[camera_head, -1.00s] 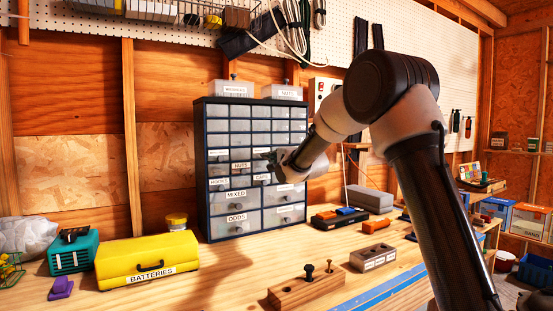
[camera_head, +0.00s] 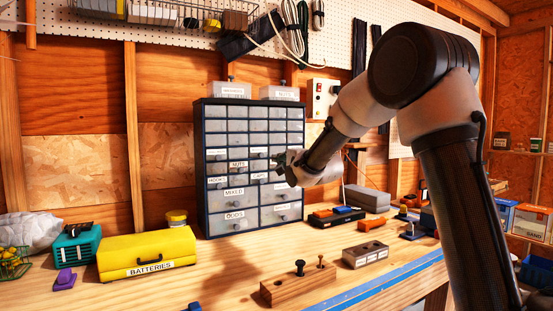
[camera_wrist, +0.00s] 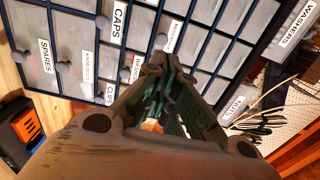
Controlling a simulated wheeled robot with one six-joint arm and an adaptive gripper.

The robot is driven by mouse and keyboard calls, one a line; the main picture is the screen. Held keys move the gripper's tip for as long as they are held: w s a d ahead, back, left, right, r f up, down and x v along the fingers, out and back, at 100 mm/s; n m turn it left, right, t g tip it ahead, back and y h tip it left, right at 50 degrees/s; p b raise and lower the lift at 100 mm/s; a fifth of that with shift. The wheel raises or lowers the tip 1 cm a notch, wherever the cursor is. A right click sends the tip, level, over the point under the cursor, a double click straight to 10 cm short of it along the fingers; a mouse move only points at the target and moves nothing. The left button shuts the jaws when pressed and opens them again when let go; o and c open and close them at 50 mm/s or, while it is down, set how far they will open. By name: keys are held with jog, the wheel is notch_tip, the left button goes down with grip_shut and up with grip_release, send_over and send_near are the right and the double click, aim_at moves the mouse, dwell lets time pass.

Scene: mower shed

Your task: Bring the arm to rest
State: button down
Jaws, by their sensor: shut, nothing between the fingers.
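My gripper (camera_head: 281,161) is at the front right of the drawer cabinet (camera_head: 203,170), at about the height of its middle rows. Its fingers are shut and hold nothing. In the wrist view my gripper (camera_wrist: 158,75) points at the drawer fronts, with labels such as CAPS (camera_wrist: 119,22) and SPARES (camera_wrist: 47,57) around it. I cannot tell the exact gap between the fingertips and the drawers. My arm reaches in from the right of the head view, bent at the elbow.
On the bench stand a yellow BATTERIES case (camera_head: 147,252), a teal box (camera_head: 75,245), a wooden block with bolts (camera_head: 298,283) and a grey block with holes (camera_head: 365,254). A black tray with orange items (camera_head: 336,216) lies right of the cabinet.

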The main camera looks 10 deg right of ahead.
jog(key=s+d+f+n+g+h, duration=0.2)
jog(key=s+d+f+n+g, duration=0.25)
jog(key=s+f, duration=0.35)
jog(key=s+d+f+n+g+h, duration=0.25)
jog(key=s+f+n+g, duration=0.2)
jog(key=s+f, duration=0.4)
jog(key=s+d+r+n+g, duration=0.1)
jog(key=s+d, duration=0.4)
jog(key=s, duration=1.2)
jog(key=s+d+r+n+g+h, duration=0.1)
jog(key=s+d+n+g, duration=0.2)
jog(key=s, duration=1.4)
jog(key=shift+d+n, duration=0.7)
jog(key=shift+d, duration=0.55)
